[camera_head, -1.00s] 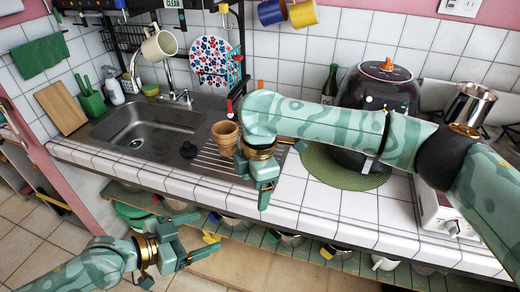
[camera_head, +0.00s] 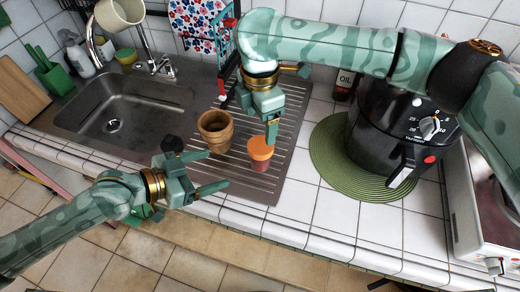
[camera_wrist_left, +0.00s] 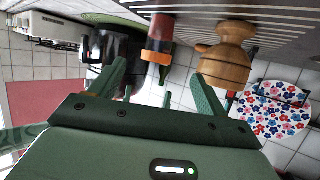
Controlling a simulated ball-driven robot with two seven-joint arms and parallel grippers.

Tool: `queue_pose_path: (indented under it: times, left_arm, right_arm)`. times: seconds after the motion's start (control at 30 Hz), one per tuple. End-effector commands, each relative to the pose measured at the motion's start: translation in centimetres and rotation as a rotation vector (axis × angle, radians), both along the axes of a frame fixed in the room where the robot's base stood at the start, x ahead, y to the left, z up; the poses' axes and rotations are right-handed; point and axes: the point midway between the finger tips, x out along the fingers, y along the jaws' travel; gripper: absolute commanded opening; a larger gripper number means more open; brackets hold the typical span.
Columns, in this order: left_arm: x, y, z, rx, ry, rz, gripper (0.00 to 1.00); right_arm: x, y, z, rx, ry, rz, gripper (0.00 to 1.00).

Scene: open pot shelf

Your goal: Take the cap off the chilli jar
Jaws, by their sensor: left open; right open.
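The chilli jar (camera_head: 262,164), red with an orange cap (camera_head: 260,147), stands upright on the steel drainer. The cap is on it. My left gripper (camera_head: 218,168) is open and empty at the left of the jar, its fingers pointing towards it. In the left wrist view the jar (camera_wrist_left: 161,27) and its cap (camera_wrist_left: 157,57) show ahead, between the open fingers, apart from them. My right gripper (camera_head: 270,128) is open and points down, with a fingertip at the cap in the picture; I cannot tell if they touch.
A wooden mortar (camera_head: 215,133) stands close left of the jar; it also shows in the left wrist view (camera_wrist_left: 224,66). The sink (camera_head: 120,112) is further left. A black cooker (camera_head: 390,150) stands on a green mat (camera_head: 333,165) at the right. White tiles between are clear.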

Motion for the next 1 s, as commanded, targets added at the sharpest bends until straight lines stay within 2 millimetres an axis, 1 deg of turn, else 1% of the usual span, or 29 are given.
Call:
queue_pose_path:
  times: [0.43, 0.6, 0.8, 1.0]
  left_arm:
    - [5.4, -7.8, -3.7, -0.005, 0.002, 0.000, 0.76]
    - [7.0, -10.0, -4.9, -0.002, 0.001, 0.001, 0.76]
    - [7.9, -11.4, -5.6, -0.001, 0.000, 0.000, 0.76]
    - [8.1, -11.6, -5.8, 0.001, 0.001, 0.000, 0.76]
  right_arm:
    - [0.2, 0.0, -0.1, 0.000, 0.001, -0.001, 0.76]
    - [0.1, 0.0, -0.1, 0.000, 0.001, -0.001, 0.76]
    - [0.1, 0.0, -0.1, 0.000, 0.001, -0.001, 0.76]
    - [0.1, 0.0, -0.1, 0.000, 0.001, -0.001, 0.76]
